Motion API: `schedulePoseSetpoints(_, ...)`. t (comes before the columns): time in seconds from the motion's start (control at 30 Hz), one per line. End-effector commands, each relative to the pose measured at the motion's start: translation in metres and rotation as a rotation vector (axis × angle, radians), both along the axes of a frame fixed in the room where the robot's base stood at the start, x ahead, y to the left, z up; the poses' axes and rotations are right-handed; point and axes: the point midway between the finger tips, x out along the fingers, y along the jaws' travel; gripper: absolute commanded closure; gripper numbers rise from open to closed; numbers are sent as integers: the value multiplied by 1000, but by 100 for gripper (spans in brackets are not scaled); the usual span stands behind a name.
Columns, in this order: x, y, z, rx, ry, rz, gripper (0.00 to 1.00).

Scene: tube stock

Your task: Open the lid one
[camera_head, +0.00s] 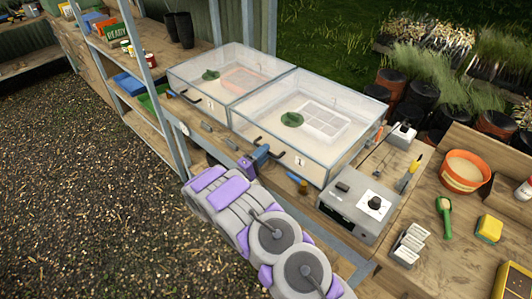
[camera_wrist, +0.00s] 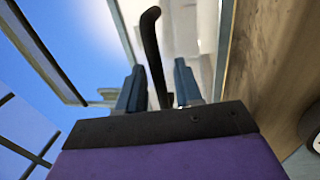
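Two clear-lidded boxes stand side by side on the wooden bench. The nearer right box's lid (camera_head: 312,92) and the farther left box's lid (camera_head: 228,66) both look closed. Each front has a dark handle and a small white label; the digits are too small to read surely. My gripper (camera_head: 262,153) is at the dark handle (camera_head: 279,154) of the right box. In the wrist view, my gripper (camera_wrist: 160,88) has its two blue-grey fingers apart, with the black handle (camera_wrist: 152,45) showing between them. Gaps show on both sides, so the fingers do not appear clamped on it.
A grey control box (camera_head: 357,205) with a dial stands right of the right box. An orange-rimmed pot (camera_head: 463,172), a green scoop (camera_head: 444,212) and a yellow sponge (camera_head: 489,229) are on the right-hand table. Shelving with a metal post (camera_head: 139,45) stands left. Gravel floor is open at lower left.

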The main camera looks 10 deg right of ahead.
Motion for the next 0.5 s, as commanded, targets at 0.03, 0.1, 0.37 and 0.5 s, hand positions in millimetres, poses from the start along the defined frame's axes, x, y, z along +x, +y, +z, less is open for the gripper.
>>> schedulePoseSetpoints(0.03,3,-4,0,-1,-1,-2,65)
schedulePoseSetpoints(0.1,6,-7,2,-2,-1,-1,65)
schedulePoseSetpoints(0.37,9,-10,3,-4,0,1,65)
schedulePoseSetpoints(0.5,9,-11,3,-3,1,1,67)
